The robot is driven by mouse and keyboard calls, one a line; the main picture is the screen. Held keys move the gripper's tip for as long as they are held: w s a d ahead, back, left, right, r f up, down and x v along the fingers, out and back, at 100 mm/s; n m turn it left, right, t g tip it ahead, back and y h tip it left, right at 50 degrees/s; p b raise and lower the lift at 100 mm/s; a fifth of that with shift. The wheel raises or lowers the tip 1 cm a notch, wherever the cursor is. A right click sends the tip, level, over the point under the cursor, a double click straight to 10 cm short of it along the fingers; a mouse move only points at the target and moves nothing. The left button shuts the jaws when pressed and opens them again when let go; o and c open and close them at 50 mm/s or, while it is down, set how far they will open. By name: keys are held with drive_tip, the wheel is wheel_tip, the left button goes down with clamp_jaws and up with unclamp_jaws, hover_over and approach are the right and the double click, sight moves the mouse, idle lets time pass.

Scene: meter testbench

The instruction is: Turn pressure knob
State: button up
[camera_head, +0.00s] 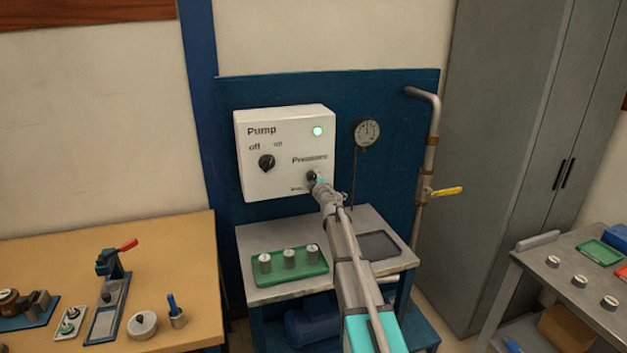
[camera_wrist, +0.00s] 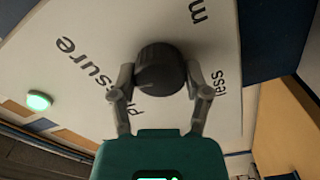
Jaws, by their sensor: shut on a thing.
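The white pump control box (camera_head: 285,150) is mounted on a blue panel, with a "Pump" label, an off/on knob (camera_head: 267,163) and a lit green lamp (camera_head: 317,131). The black pressure knob (camera_head: 312,175) is at its lower right, partly hidden by my gripper (camera_head: 316,180). In the wrist view the pressure knob (camera_wrist: 160,68) sits between the fingers of my gripper (camera_wrist: 157,82), which is shut on its sides. The word "Pressure" on the box face appears rotated there. Part of the print beside the knob is hidden by the fingers.
A round gauge (camera_head: 367,132) hangs right of the box. A pipe with a yellow valve handle (camera_head: 446,191) stands farther right. Below, a green tray (camera_head: 290,265) holds three small grey cylinders on the bench (camera_head: 262,236). A wooden table (camera_head: 190,250) is at left.

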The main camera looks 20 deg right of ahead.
drive_tip(key=o, duration=1.1)
drive_tip(key=shift+o, duration=0.2)
drive_tip(key=shift+s, duration=0.1)
drive_tip(key=s, duration=1.1)
drive_tip(key=shift+s, duration=0.4)
